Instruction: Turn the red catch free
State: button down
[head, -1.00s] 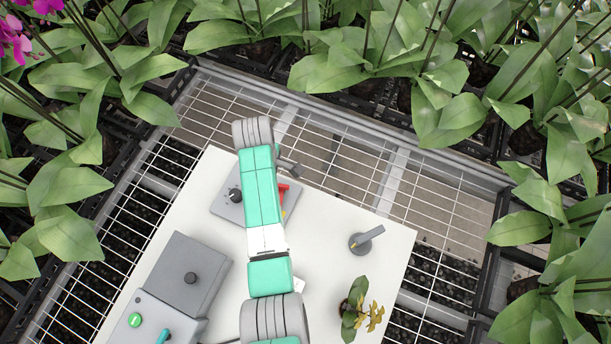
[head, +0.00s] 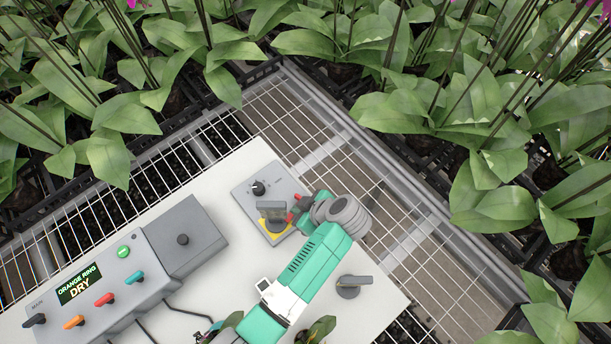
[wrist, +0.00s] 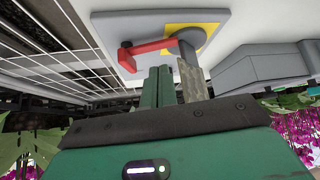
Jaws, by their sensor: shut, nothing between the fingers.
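The red catch (head: 297,210) is a short bar on a grey plate (head: 251,198), beside a yellow patch (head: 276,225) with an upright grey handle (head: 271,210). In the wrist view the red catch (wrist: 150,47) reaches left from the yellow patch (wrist: 193,36) and has a bent outer end. My gripper (wrist: 158,70) is shut and empty, its green fingertips close to the bar's underside in the picture. I cannot tell whether they touch it. In the head view my wrist hides part of the catch's right side.
A black knob (head: 258,187) sits on the same plate. A grey console (head: 100,275) with a display reading "ORANGE RING DRY" and coloured switches stands at left, beside a grey box (head: 184,240).

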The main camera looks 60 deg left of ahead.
jog(key=x, duration=0.5)
jog(key=shift+f+b, duration=0.1)
jog(key=shift+b, duration=0.25)
jog(key=shift+d, duration=0.1)
